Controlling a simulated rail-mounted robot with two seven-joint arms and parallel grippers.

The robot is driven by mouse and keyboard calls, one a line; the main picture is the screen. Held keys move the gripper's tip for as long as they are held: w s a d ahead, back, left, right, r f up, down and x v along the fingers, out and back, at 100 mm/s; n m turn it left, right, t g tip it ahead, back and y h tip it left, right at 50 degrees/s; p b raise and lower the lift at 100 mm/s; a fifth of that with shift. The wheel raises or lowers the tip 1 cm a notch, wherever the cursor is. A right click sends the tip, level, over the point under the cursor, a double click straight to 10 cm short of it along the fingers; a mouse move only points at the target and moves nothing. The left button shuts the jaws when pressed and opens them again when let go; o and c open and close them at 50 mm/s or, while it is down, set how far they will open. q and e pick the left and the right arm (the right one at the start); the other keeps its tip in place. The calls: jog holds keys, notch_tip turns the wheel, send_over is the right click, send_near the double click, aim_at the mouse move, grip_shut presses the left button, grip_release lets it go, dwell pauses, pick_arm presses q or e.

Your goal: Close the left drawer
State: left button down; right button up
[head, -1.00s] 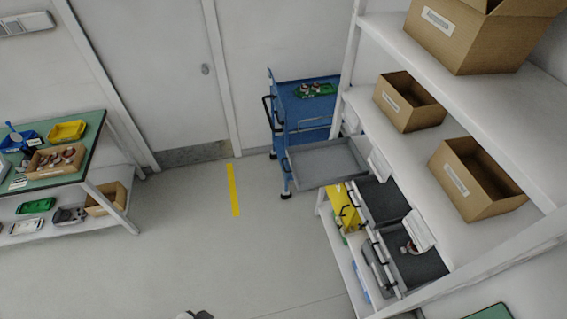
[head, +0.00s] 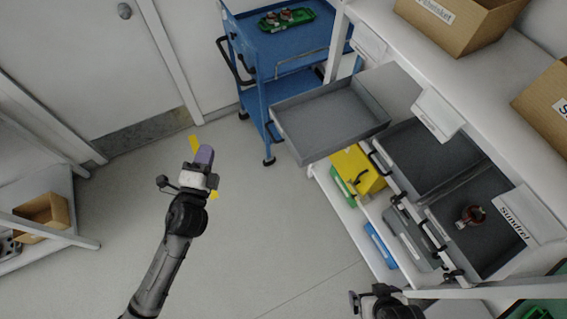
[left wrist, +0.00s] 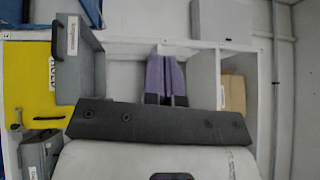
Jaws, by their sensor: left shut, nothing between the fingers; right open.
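The left drawer (head: 300,148) is a grey open-topped tray pulled far out of the shelf unit, near the blue trolley, and looks empty. It also shows at the left of the left wrist view (left wrist: 84,88), with a dark handle and a white label. My left gripper (head: 204,155), with purple fingers, is shut and empty, left of the drawer and apart from it. Its fingers show in the left wrist view (left wrist: 166,80). My right gripper (head: 375,295) is open at the bottom of the head view, partly cut off, below the other drawers.
Two more grey drawers (head: 430,155) stand to the right, one holding a small reddish-brown part (head: 472,215). A yellow bin (head: 357,170) sits below the left drawer. The blue trolley (head: 290,45) stands behind it. Open floor lies around my left arm.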

pick_arm(q)
jog(key=w+d+f+m+g+h+b, duration=0.1)
jog(key=w+d+f+m+h+b, duration=0.15)
jog(key=f+m+h+b, duration=0.5)
jog(key=w+d+f+m+g+h+b, duration=0.2)
jog(key=d+m+h+b, duration=0.15)
jog(key=m, duration=0.65)
jog(key=m+g+h+b, duration=0.2)
jog(key=m+g+b, duration=0.55)
jog(key=m, duration=0.35)
send_near(291, 148)
jog(key=shift+h, duration=0.3)
jog(key=x, duration=0.2)
jog(key=b+x, duration=0.1)
jog(key=x, duration=0.1)
jog(key=f+b+x, duration=0.1)
jog(key=shift+w+d, duration=0.25)
jog(key=shift+w, duration=0.1)
jog(key=shift+b+x, duration=0.3)
jog(key=shift+x, duration=0.45)
jog(key=shift+d, duration=0.1)
pick_arm(e)
notch_tip(291, 148, down, 24)
jog(key=shift+s+d, duration=0.15)
jog(key=shift+d, duration=0.05)
pick_arm(q)
jog(key=shift+w+t, duration=0.1)
jog(key=shift+t, duration=0.15)
